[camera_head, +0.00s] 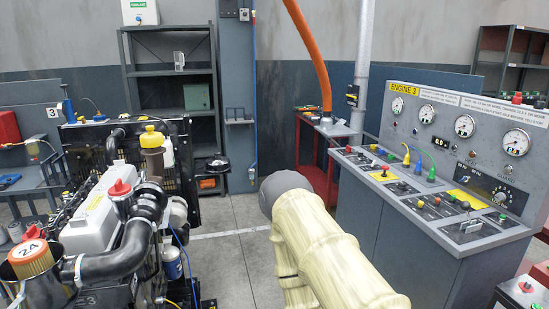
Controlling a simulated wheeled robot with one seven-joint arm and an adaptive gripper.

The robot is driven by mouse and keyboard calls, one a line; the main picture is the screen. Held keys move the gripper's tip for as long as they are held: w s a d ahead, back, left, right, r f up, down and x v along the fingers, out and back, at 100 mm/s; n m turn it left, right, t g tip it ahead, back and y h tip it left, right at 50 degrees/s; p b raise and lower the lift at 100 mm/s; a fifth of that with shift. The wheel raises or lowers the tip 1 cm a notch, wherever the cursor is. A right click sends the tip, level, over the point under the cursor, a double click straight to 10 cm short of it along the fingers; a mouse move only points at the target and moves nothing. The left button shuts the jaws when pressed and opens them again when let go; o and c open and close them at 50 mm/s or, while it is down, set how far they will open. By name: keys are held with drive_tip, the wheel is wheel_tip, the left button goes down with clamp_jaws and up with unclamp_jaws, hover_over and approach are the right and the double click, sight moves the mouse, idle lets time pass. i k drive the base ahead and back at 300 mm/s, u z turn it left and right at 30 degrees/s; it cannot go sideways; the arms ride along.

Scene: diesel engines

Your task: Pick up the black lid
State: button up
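A small black round piece (218,162) shows beyond the engine, low in front of the right side of the shelf. It may be the black lid, but it is too small to tell. No other piece is clearly a separate black lid. My cream arm with its dark grey rounded joint fills the lower middle of the view. My gripper is out of the frame, so I cannot see whether it is open or holds anything.
A diesel engine (100,210) with a yellow cap (151,137) and red cap (119,188) stands at the left. A control console (430,215) with gauges stands at the right. A dark shelf (172,112) is at the back.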

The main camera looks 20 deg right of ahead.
sight(217, 164)
drive_tip(key=z, duration=0.95)
drive_tip(key=i, duration=1.15)
drive_tip(key=z, duration=0.2)
drive_tip(key=i, duration=1.6)
drive_tip(key=u, duration=0.8)
